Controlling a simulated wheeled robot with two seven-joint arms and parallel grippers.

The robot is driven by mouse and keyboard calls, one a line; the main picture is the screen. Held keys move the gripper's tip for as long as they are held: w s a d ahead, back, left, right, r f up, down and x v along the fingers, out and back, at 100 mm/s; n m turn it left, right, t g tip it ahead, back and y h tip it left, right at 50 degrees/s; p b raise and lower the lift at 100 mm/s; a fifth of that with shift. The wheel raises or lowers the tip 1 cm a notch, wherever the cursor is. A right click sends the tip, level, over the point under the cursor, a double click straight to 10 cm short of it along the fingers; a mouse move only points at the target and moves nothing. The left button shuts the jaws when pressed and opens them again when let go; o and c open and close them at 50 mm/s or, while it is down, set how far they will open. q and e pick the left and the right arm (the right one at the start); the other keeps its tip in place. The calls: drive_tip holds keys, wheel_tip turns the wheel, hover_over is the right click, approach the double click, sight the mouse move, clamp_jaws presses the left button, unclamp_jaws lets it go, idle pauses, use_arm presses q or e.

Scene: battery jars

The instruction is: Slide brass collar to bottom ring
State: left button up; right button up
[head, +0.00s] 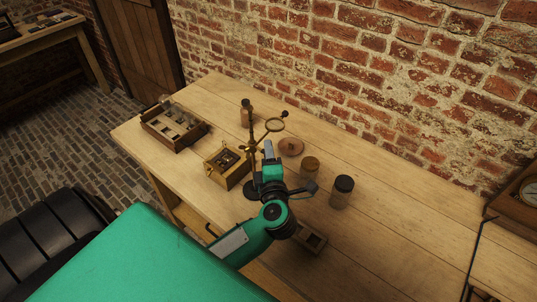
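A dark stand with a thin upright rod (251,125) rises near the middle of the table, and its round dark base (252,190) shows beside my arm. A brass ring (274,125) on a side arm is at the rod's upper part. A small brass piece, likely the collar (254,148), is on the rod lower down; its details are too small to make out. My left gripper (268,150) is just right of the rod, at about the collar's height. My wrist hides part of the stand, and whether the fingers touch the collar is unclear. My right gripper is out of view.
A wooden box with brass fittings (226,166) and a compartment tray (174,128) stand left of the stand. Dark-lidded jars (342,192) (246,113), a brown jar (310,170) and a round wooden piece (291,146) are nearby.

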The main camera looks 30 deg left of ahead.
use_arm(q)
drive_tip(key=b+v, duration=0.3)
drive_tip(key=v, duration=1)
drive_tip(key=shift+s+d, duration=0.25)
drive_tip(key=shift+d, duration=0.05)
